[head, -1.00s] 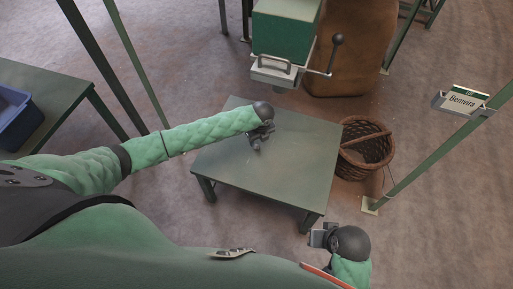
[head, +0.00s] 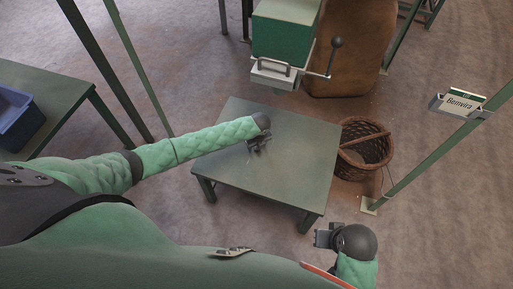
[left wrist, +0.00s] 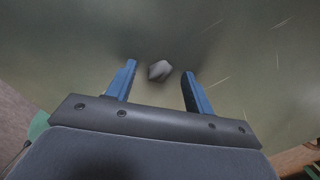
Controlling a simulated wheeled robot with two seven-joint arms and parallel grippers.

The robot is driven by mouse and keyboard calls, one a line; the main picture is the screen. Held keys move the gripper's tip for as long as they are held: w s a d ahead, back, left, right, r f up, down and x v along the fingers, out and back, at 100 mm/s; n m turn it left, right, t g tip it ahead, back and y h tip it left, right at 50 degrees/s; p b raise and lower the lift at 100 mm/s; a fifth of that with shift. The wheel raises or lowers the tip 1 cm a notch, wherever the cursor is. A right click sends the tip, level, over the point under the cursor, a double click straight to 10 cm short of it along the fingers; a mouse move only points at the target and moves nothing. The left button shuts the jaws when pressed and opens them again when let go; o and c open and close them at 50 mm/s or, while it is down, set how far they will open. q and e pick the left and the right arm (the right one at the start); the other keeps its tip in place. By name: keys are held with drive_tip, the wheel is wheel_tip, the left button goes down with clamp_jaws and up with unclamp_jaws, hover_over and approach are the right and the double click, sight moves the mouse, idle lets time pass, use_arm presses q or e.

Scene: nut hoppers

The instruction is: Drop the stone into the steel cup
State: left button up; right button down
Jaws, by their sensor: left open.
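A small pale grey stone (left wrist: 160,70) shows in the left wrist view, over the table top and between the tips of my left gripper's two blue fingers. My left gripper (left wrist: 159,82) is open, with a gap on both sides of the stone. In the head view my left gripper (head: 255,147) is above the middle of the green table (head: 290,165), and I cannot make out the stone there. My right gripper (head: 321,238) is off the table's near right corner; its opening is unclear. I see no steel cup in either view.
A wicker basket (head: 366,150) stands on the floor right of the table. A green hopper (head: 286,30) with a crank is beyond the far edge. A sign post (head: 440,150) stands at right. A blue bin (head: 14,118) sits on the left table.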

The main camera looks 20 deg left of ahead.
use_arm(q)
drive_tip(key=c, duration=1.1)
drive_tip(key=shift+r, duration=0.15)
